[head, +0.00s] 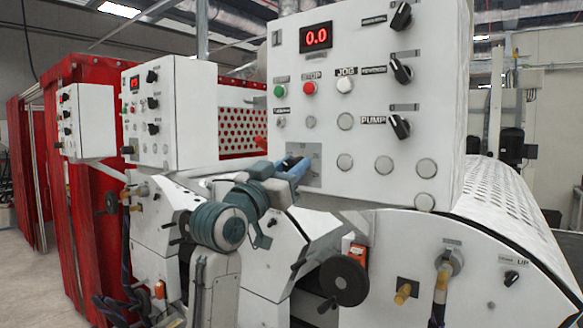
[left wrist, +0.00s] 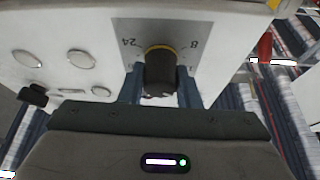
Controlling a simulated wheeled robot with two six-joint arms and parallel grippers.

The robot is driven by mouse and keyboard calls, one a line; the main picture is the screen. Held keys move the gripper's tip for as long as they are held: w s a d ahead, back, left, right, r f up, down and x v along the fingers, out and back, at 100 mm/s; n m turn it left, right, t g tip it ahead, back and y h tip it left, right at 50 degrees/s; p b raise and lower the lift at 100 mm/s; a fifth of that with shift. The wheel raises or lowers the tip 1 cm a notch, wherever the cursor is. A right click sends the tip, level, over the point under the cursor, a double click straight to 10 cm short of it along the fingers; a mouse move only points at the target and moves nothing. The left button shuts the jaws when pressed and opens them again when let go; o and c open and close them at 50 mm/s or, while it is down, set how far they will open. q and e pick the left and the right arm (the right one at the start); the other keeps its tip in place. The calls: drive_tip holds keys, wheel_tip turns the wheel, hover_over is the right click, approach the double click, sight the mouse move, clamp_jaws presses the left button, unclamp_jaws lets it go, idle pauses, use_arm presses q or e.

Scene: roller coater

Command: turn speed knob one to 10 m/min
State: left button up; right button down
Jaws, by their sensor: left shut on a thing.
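The speed knob (left wrist: 160,74) is black with a yellow ring at its base. It sits on a grey scale plate (left wrist: 196,32) where the figures 24 and 8 can be read. My left gripper (head: 291,168) is at the lower left of the nearest white control box (head: 395,205), and its blue fingers hide most of the knob in the head view. In the left wrist view the fingers stand on both sides of the knob, shut on it. The knob's pointer mark is not clear. The red display (head: 316,37) reads 0.0. My right gripper is not in view.
The box front carries a green button (head: 279,91), a red button (head: 309,88), several other buttons and black selector switches. A black handwheel (head: 343,276) sits below. A second control box (head: 170,113) and red curtains (head: 85,200) stand to the left.

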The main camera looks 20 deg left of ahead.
use_arm(q)
drive_tip(key=shift+n, duration=0.4)
drive_tip(key=n+y+p, duration=0.1)
drive_tip(key=n+y, duration=0.2)
drive_tip(key=n, duration=0.2)
drive_tip(key=shift+t+p, duration=0.3)
drive_tip(key=shift+p, duration=0.05)
drive_tip(key=shift+n+y+p, duration=0.35)
drive_tip(key=shift+n+y, duration=0.25)
drive_tip(key=shift+n, duration=0.7)
drive_tip(key=o, duration=1)
drive_tip(key=shift+c, duration=0.2)
